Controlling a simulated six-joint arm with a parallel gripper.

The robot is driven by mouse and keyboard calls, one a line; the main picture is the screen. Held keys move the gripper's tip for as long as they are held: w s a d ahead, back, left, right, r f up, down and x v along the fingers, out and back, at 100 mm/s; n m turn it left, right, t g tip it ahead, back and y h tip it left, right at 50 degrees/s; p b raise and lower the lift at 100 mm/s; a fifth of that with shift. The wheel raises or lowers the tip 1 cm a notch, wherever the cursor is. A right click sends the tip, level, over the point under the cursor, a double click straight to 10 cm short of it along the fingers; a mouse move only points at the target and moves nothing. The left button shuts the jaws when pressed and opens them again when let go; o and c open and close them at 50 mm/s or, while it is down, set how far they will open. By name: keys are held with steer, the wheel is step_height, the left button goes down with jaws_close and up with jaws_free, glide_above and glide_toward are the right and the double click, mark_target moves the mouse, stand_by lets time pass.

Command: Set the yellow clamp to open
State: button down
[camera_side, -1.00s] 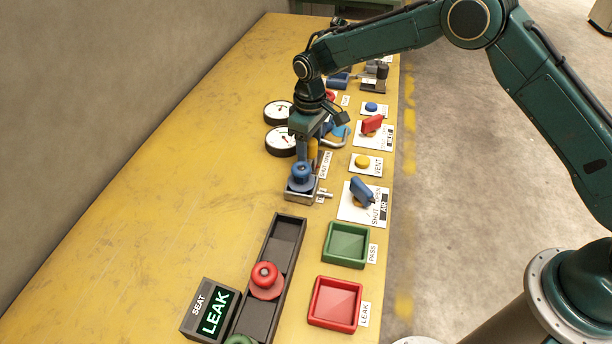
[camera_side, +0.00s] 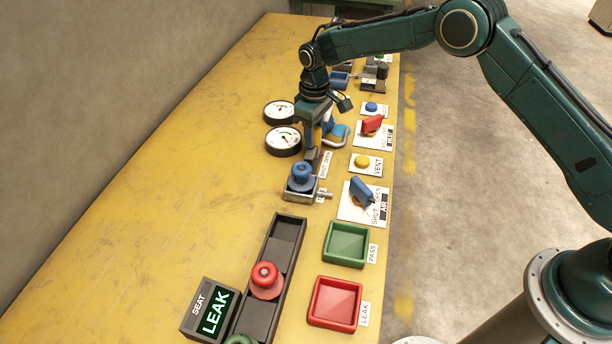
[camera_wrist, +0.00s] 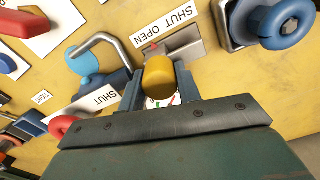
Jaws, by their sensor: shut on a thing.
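The yellow clamp shows its rounded yellow handle (camera_wrist: 159,76) in the middle of the wrist view, in front of a grey metal bracket (camera_wrist: 180,44). My gripper (camera_wrist: 158,88) has one finger on each side of the handle and is shut on it. In the side view my gripper (camera_side: 314,146) stands low over the bench, just behind the blue flanged spool (camera_side: 301,171), and hides most of the clamp. A SHUT OPEN label (camera_wrist: 167,26) lies beside the clamp.
The blue spool sits in a metal seat (camera_side: 300,196) close to the clamp. A bent metal hook handle (camera_wrist: 103,45) is at its other side. Two gauges (camera_side: 283,140) stand left of my gripper. Blue AIR valve (camera_side: 361,191) and yellow VENT button (camera_side: 362,161) are to the right.

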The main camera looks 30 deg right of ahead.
steer(key=shift+w+d+r, duration=0.1)
steer(key=shift+w+d, duration=0.1)
steer(key=shift+w, duration=0.05)
steer(key=c, duration=1)
jaws_free()
steer(key=shift+r, duration=0.1)
step_height(320, 180, up, 14)
steer(key=shift+f, duration=0.2)
steer(key=shift+s+r, duration=0.1)
